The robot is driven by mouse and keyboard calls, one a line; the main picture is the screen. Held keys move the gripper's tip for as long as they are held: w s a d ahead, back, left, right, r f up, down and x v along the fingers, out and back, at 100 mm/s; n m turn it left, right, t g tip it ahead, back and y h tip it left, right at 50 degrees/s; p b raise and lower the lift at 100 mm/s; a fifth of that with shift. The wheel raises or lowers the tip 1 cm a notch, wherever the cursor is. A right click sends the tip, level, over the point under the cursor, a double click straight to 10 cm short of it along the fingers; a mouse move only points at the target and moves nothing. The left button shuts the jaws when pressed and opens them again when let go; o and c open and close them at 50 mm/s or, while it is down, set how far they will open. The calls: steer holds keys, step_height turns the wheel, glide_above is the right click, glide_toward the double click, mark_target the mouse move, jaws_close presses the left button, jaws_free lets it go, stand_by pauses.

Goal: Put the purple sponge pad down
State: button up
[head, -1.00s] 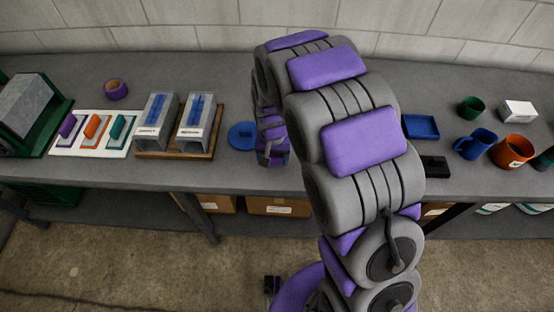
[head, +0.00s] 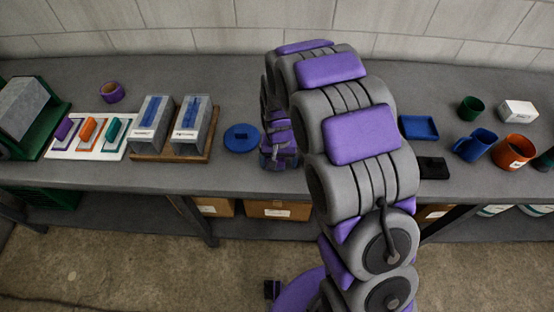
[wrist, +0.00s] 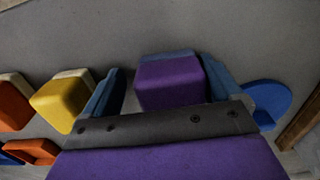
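The purple sponge pad (wrist: 170,84) has a blue layer on its far side. It lies between the two blue fingers of my gripper (wrist: 162,70) in the wrist view. A narrow gap shows between the left finger and the pad; the right finger is close against or touching it. My gripper looks open around the pad. The pad's underside is hidden, so I cannot tell whether it rests fully on the grey bench (head: 340,82). In the head view my arm hides the pad and fingertips; my wrist is low over the bench, right of the blue disc (head: 241,138).
A yellow pad (wrist: 60,102) and orange items (wrist: 14,108) lie left of my gripper in the wrist view. The wooden board (head: 215,148) carries two boxes. A blue tray (head: 420,127) and mugs (head: 514,151) stand right. Bench behind is clear.

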steer(key=shift+d, duration=0.25)
steer(key=shift+a+r, duration=0.3)
steer(key=shift+a, duration=0.2)
steer(key=r, duration=0.3)
steer(key=r+p, duration=0.1)
steer(key=r, duration=0.3)
steer(key=r+p, duration=0.1)
steer(key=r, duration=0.3)
steer(key=shift+d, duration=0.3)
steer(key=shift+s+r, duration=0.2)
steer(key=shift+r, duration=0.15)
steer(key=s+d+r+g, duration=0.1)
steer(key=s+d+r, duration=0.4)
steer(key=s, duration=0.3)
steer(key=s+d+r, duration=0.5)
steer(key=s+d, duration=0.1)
steer(key=s, duration=0.3)
steer(key=shift+g, duration=0.4)
steer(key=s+d, duration=0.1)
steer(key=s, duration=0.3)
steer(key=s+d+r, duration=0.1)
steer(key=s, duration=0.4)
steer(key=s+d, duration=0.1)
steer(key=s, duration=0.4)
steer(key=shift+s+r, duration=0.15)
steer(key=shift+s, duration=0.05)
